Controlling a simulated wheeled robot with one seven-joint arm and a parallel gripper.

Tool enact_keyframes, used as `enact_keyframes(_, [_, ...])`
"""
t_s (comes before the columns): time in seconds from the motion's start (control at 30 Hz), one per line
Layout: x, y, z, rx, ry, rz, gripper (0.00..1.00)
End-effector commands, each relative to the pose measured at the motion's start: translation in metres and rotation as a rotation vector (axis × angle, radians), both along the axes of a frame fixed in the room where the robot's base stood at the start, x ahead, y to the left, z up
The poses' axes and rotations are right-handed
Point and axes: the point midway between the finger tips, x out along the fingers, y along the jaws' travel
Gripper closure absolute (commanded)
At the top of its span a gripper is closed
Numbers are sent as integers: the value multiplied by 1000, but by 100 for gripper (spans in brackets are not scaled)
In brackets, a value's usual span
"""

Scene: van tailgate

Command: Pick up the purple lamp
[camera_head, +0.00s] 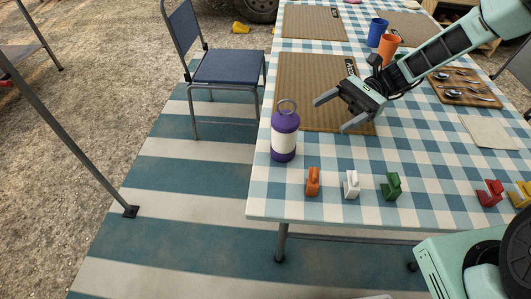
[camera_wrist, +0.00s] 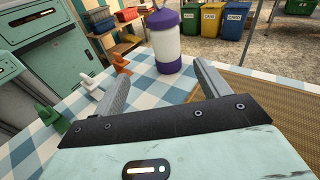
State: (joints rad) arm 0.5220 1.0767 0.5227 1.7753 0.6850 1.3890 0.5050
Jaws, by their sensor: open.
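The purple lamp (camera_head: 285,134) stands upright near the table's left edge in the head view. It has a purple top and base, a pale middle and a ring handle on top. It also shows in the wrist view (camera_wrist: 165,42), beyond and between the two fingers, with its top cut off by the frame. My gripper (camera_head: 331,112) is open and empty above the brown placemat, to the right of the lamp and apart from it. Its fingers point toward the left, and both also show in the wrist view (camera_wrist: 160,85).
An orange clip (camera_head: 313,182), a white clip (camera_head: 352,185) and a green clip (camera_head: 392,187) stand along the near table edge. Red (camera_head: 489,193) and yellow clips are farther right. A blue cup (camera_head: 377,32) and an orange cup (camera_head: 389,48) stand behind my gripper. A chair (camera_head: 228,66) is left of the table.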

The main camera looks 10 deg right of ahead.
Motion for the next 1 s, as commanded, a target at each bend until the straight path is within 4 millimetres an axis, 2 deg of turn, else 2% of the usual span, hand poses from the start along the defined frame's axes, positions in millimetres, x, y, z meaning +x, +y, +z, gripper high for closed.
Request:
enact_keyframes(0.03, [7,-9,-11,31,32,-38,25])
enact_keyframes(0.13, [15,-20,-17,70,71,-80,25])
enact_keyframes(0.27, [16,-19,-19,88,91,-98,25])
enact_keyframes(0.37, [11,-5,-18,90,94,-97,25])
enact_keyframes(0.8, [-21,76,-19,87,91,-95,25])
enact_keyframes(1.0, [-27,90,-19,86,90,-98,25])
